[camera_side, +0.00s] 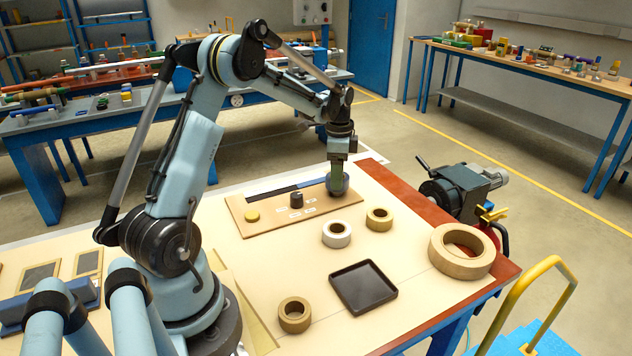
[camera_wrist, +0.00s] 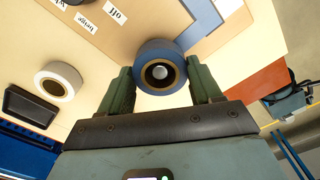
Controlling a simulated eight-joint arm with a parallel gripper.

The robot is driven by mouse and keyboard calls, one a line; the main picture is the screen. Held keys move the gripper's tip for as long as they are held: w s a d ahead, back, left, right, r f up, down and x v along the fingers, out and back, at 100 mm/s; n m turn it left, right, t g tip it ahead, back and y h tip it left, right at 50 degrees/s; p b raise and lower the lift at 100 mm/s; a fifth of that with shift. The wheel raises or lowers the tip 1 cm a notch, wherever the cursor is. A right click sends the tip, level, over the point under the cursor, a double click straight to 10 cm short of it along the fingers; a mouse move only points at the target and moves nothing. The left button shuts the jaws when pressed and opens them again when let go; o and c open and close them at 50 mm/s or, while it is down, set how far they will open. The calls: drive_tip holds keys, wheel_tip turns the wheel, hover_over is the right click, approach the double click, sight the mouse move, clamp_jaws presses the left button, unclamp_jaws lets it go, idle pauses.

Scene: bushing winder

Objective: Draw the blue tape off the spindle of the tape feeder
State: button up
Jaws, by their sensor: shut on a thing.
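The blue tape (camera_wrist: 147,49) is a thick roll with a brown core in the wrist view. The pale end of the spindle (camera_wrist: 160,72) shows inside its core. My gripper (camera_wrist: 161,80) has its green fingers on either side of the roll and is shut on it. In the side view my gripper (camera_side: 338,182) points down at the right end of the tape feeder's wooden board (camera_side: 270,222), largely covering the blue tape. The roll is at the board; whether it has lifted at all cannot be told.
The board carries a yellow button (camera_side: 252,216), a dark knob (camera_side: 296,200) and small labels. A white roll (camera_side: 336,234), beige rolls (camera_side: 379,219) (camera_side: 294,315) and a large tan ring (camera_side: 462,251) lie on the table. A black tray (camera_side: 362,287) stands in front.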

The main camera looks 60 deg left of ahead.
drive_tip(key=shift+r, duration=1.9)
wheel_tip(320, 180, up, 8)
idle(0.6)
